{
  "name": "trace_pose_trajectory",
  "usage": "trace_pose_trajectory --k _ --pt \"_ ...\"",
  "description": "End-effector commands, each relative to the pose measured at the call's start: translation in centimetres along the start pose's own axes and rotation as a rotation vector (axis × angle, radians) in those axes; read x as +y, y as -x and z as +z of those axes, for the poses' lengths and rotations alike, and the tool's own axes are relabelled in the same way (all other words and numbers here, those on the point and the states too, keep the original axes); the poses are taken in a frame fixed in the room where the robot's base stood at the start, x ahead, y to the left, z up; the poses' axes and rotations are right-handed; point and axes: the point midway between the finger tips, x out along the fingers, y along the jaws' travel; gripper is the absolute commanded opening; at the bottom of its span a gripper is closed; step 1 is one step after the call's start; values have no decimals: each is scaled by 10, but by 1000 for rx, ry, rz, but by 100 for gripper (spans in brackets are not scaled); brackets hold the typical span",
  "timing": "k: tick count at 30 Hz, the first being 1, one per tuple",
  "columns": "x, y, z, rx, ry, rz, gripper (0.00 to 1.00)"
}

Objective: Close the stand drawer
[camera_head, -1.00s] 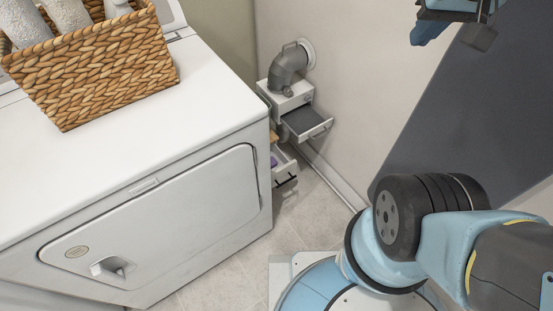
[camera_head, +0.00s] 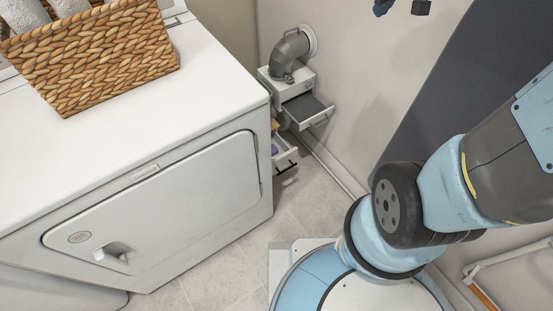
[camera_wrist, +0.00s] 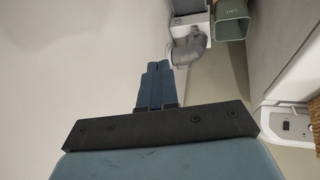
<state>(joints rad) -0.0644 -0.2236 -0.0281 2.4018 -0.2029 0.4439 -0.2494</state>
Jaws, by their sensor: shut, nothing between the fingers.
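A narrow white stand (camera_head: 275,82) is by the wall beside the dryer. Its upper drawer (camera_head: 307,107), with a grey inside, is pulled out. A lower drawer (camera_head: 288,161) with a dark handle is also out and has something purple in it; the dryer partly hides it. In the wrist view my gripper (camera_wrist: 156,66) is shut and empty. The stand (camera_wrist: 190,25) shows beyond the fingertips, apart from them.
A grey elbow pipe (camera_head: 288,52) sits above the stand; it also shows in the wrist view (camera_wrist: 188,52). A white dryer (camera_head: 160,190) with a wicker basket (camera_head: 95,60) on top fills the left. A greenish bin (camera_wrist: 231,20) is near the stand. Floor before the drawers is clear.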

Motion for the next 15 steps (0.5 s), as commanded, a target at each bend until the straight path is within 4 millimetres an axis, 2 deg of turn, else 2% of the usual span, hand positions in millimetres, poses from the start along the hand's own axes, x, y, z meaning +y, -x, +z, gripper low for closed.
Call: trace_pose_trajectory --k 1,6,15 --pt "0 -17 -6 -4 38 -3 0" --pt "-2 -68 -25 9 165 -5 0" --pt "-19 -163 -46 39 394 -29 0"
